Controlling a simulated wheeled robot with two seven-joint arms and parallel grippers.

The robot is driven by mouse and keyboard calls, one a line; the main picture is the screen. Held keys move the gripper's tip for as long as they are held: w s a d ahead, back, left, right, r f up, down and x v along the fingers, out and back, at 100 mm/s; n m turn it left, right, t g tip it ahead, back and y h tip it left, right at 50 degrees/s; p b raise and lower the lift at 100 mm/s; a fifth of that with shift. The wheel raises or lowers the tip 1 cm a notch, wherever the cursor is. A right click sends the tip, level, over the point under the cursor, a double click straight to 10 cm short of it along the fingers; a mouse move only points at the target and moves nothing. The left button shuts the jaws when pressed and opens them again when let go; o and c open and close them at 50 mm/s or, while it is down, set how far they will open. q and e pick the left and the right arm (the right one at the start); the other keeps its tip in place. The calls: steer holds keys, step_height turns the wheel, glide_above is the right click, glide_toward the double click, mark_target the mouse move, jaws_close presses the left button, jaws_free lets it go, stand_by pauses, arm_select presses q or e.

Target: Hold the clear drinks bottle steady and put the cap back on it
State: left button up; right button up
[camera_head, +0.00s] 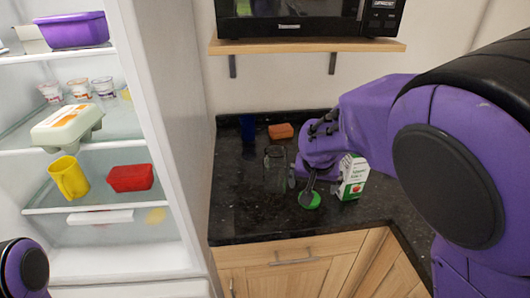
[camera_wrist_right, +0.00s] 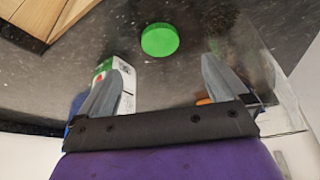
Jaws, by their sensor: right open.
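The clear drinks bottle (camera_head: 275,168) stands upright on the dark counter, left of my right gripper in the head view. In the right wrist view a clear, see-through shape (camera_wrist_right: 262,70) at the right looks like this bottle. The green cap (camera_head: 310,200) lies on the counter near its front edge; it also shows in the right wrist view (camera_wrist_right: 160,40). My right gripper (camera_head: 307,190) is open above the counter close to the cap. In the right wrist view its two fingers (camera_wrist_right: 160,82) are apart with nothing between the tips. My left gripper is not in view.
A green-and-white carton (camera_head: 352,177) stands just right of my right gripper. A blue cup (camera_head: 247,127) and an orange block (camera_head: 281,131) are at the back. A shelf (camera_head: 300,46) with a microwave (camera_head: 308,17) hangs above. An open fridge (camera_head: 174,120) is at the left.

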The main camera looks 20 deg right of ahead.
steer(key=x, duration=0.2)
steer(key=w+x, duration=0.1)
steer(key=x, duration=0.2)
steer(key=shift+r, duration=0.1)
steer(key=shift+s+r, duration=0.25)
steer(key=shift+s, duration=0.2)
steer(key=x, duration=0.5)
steer(key=shift+d+f+p, duration=0.15)
steer(key=shift+f+p, duration=0.15)
steer(key=shift+p, duration=0.1)
steer(key=shift+s, duration=0.1)
steer(key=c, duration=1.1)
